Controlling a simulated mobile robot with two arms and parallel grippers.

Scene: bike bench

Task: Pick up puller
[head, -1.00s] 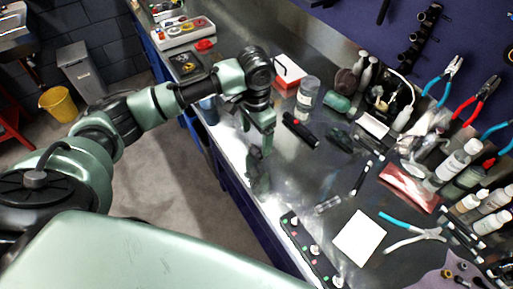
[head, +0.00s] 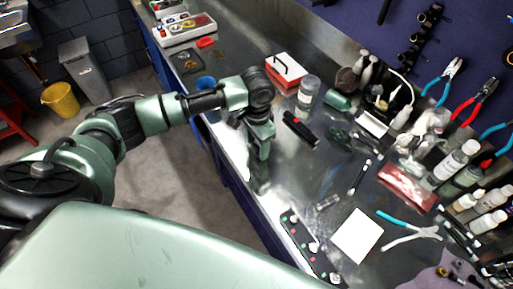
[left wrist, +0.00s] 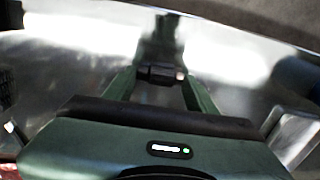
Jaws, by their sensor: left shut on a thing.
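My left gripper (head: 259,160) is over the front edge strip of the metal bench, pointing down. In the left wrist view its two green fingers (left wrist: 160,78) are closed on a small dark cylindrical piece with a pale metallic end, which I take to be the puller (left wrist: 158,73). The piece lies crosswise between the fingertips. In the head view it is too small and hidden by the gripper to make out. I cannot tell whether it touches the bench. My right gripper is not in view.
On the bench (head: 225,62), a red-and-white box (head: 285,72), a clear jar (head: 308,90) and a black tool (head: 299,128) stand or lie beyond the gripper. A strip with coloured knobs (head: 308,245) and a white sheet (head: 357,236) lie nearer. Bottles crowd the right.

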